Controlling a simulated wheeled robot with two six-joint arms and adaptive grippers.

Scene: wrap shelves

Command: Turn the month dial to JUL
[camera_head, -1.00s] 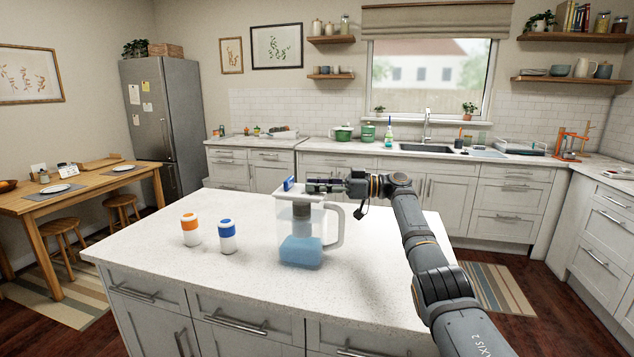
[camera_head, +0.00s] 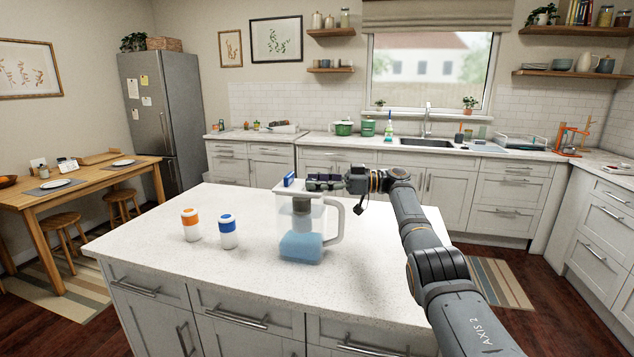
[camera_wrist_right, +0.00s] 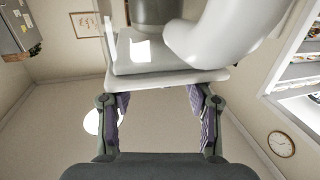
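A clear filter pitcher (camera_head: 303,243) with blue water inside and a white lid and handle stands upright on the white island top. A small blue piece (camera_head: 289,180) sticks up at the left of its lid. My right gripper (camera_head: 312,182) is at lid height, over the lid. In the right wrist view its two fingers (camera_wrist_right: 156,100) are apart, with the pale lid edge (camera_wrist_right: 165,80) just beyond them; I cannot tell if they touch it. No month dial or lettering can be made out. My left gripper is out of view.
An orange-and-white canister (camera_head: 190,225) and a blue-and-white canister (camera_head: 228,232) stand on the island (camera_head: 150,240) left of the pitcher. The island top in front of the pitcher is clear. A sink counter (camera_head: 400,146) runs along the back wall.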

